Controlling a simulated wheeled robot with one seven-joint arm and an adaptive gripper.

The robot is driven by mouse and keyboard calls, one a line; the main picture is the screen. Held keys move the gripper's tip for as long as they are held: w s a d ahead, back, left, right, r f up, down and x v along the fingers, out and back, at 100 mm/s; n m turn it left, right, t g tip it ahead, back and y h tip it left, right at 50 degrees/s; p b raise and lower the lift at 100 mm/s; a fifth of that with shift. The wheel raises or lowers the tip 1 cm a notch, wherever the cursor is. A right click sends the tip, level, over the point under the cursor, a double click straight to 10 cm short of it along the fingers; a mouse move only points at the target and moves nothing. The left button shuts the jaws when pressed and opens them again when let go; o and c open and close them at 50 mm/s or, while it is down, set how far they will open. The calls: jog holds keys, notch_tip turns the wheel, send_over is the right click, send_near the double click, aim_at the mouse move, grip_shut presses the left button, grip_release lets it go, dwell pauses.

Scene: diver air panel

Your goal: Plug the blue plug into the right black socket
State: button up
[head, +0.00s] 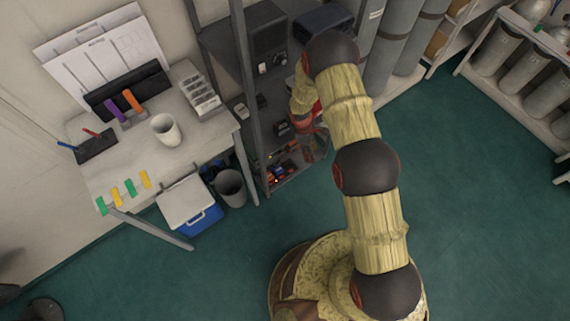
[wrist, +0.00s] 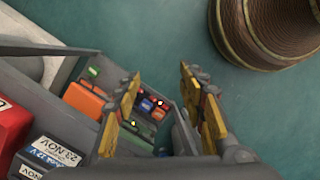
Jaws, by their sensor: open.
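My gripper (wrist: 160,76) is open in the wrist view, with its two yellow-faced fingers apart and nothing held between them. Beyond the left finger is a tray-like panel (wrist: 85,58) with small orange, green, red and blue pieces. A small bluish piece (wrist: 146,104) shows there beside red ones, but I cannot tell whether it is the blue plug. The black sockets are too small or hidden to make out. In the head view my arm reaches to the grey rack, and small coloured parts (head: 282,174) lie on its low shelf, left of and below my gripper.
The grey rack's post (head: 247,95) stands close to the arm. A white desk (head: 190,125) with a mug (head: 165,129) is at left, with a blue cooler (head: 190,205) and a bin (head: 230,187) below. Gas cylinders (head: 392,45) stand behind. Green floor is clear at right.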

notch_tip(320, 180, down, 22)
jog(key=a+n+t, duration=0.1)
jog(key=a+n, duration=0.2)
jog(key=n, duration=0.6)
jog(key=n+t+y, duration=0.4)
jog(key=n+y, duration=0.1)
jog(key=n, duration=1.3)
send_near(277, 167)
jog(key=shift+w+a+f+n, duration=0.2)
jog(key=shift+w+f+n, duration=0.1)
jog(key=shift+f+n, duration=0.25)
jog(key=b+x, duration=0.4)
jog(key=shift+f+b, duration=0.35)
jog(key=shift+f, duration=0.05)
jog(key=b+x, duration=0.2)
jog(key=b, duration=0.1)
jog(key=shift+w+a+f, duration=0.2)
jog(key=shift+w+f, duration=0.05)
jog(key=shift+f, duration=0.05)
jog(key=shift+c, duration=0.6)
jog(key=c, duration=0.8)
jog(key=shift+r, duration=0.15)
